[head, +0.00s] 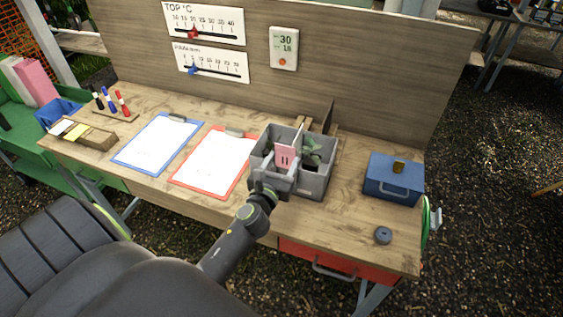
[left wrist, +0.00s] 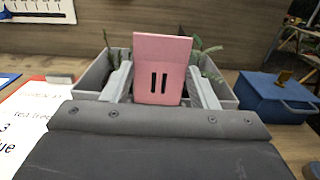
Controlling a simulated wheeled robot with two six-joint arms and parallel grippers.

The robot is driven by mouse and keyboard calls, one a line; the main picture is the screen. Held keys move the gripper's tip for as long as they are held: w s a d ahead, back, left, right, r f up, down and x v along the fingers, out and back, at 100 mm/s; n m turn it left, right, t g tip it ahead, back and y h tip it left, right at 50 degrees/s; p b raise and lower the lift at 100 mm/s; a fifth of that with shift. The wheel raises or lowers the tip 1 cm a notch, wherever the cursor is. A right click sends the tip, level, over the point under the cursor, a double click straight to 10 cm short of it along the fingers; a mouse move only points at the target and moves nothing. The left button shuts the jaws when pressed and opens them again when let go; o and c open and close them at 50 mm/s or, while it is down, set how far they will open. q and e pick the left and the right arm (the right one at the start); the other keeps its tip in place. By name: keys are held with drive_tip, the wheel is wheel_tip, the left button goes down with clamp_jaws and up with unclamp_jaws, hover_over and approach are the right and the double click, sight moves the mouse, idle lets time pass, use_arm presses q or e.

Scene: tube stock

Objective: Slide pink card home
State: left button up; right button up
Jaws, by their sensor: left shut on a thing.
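The pink card (head: 285,156) stands nearly upright with two dark bars on its face; it also shows in the left wrist view (left wrist: 161,55). My left gripper (head: 283,164) is shut on the card, with one finger at each side of it in the left wrist view (left wrist: 161,82). The card is at the grey divided bin (head: 312,187), near its middle. Its lower edge is hidden, so I cannot tell whether it sits in a slot. Green plants (head: 312,150) show in the bin beside and behind the card. My right gripper is not in view.
A red clipboard (head: 186,180) and a blue clipboard (head: 126,158) lie left of the bin. A blue box (head: 390,188) with a handle stands to the right, with a dark round ring (head: 383,235) before it. A wooden backboard (head: 345,60) rises behind.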

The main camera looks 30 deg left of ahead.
sight(285, 163)
use_arm(q)
drive_tip(key=shift+f, duration=0.3)
drive_tip(key=shift+f+b, duration=1.2)
drive_tip(key=shift+f, duration=0.05)
drive_tip(key=o, duration=1)
drive_tip(key=shift+o, duration=0.2)
drive_tip(key=shift+s, duration=0.1)
drive_tip(key=b+v, duration=0.2)
drive_tip(key=v, duration=1.5)
